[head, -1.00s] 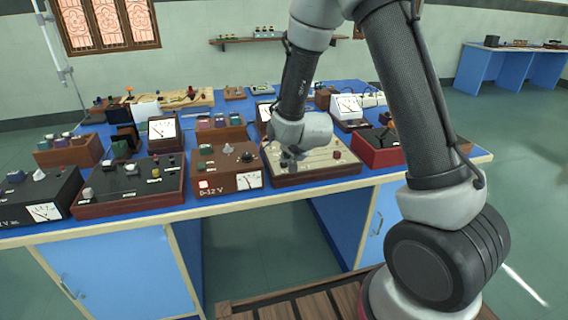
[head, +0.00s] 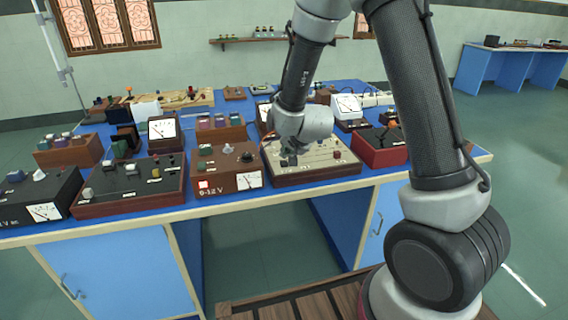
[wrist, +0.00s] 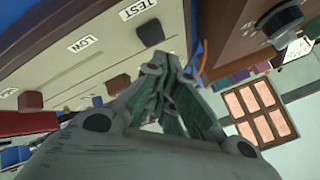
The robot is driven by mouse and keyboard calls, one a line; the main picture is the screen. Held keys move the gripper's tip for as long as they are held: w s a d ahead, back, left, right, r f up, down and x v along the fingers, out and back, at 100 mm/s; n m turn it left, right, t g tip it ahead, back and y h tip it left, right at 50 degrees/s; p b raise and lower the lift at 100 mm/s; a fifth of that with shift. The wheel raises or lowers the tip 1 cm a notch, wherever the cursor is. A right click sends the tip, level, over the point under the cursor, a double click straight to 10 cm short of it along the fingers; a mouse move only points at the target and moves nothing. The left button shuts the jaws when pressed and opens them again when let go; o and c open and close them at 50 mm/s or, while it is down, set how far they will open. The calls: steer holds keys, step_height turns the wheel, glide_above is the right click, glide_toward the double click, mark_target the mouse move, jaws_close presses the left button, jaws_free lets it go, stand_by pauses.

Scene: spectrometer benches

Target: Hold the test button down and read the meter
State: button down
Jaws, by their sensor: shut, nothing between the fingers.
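The beige-topped board (head: 325,165) stands at the front edge of the blue bench. In the wrist view its panel (wrist: 85,60) carries a TEST label (wrist: 138,8) with a dark button (wrist: 151,33) beside it. A LOW label (wrist: 86,43) and another dark button (wrist: 118,84) are further along. My gripper (wrist: 166,62) is shut and empty, its fingertips at the TEST button; I cannot tell whether they touch it. In the head view my gripper (head: 288,160) is over the board's left part. A white meter (head: 249,180) is on the neighbouring brown box.
The brown 9-12 V box (head: 225,182) stands close at the board's left, and a red box (head: 380,150) at its right. More instruments crowd the bench behind, including a white meter (head: 347,105).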

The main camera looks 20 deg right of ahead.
steer(key=shift+r, duration=2.4)
steer(key=s+f+n+g+y, duration=0.15)
steer(key=s+n+g, duration=0.45)
steer(key=s, duration=0.8)
steer(key=s+d+r+n+h, duration=0.1)
steer(key=s+d+r, duration=0.6)
steer(key=s, duration=0.3)
steer(key=s+d+r+t+h, duration=0.1)
steer(key=s+d+r, duration=0.5)
steer(key=s+r, duration=0.4)
steer(key=shift+d+r+n, duration=0.25)
steer(key=shift+d+n, duration=0.15)
steer(key=shift+h, duration=0.25)
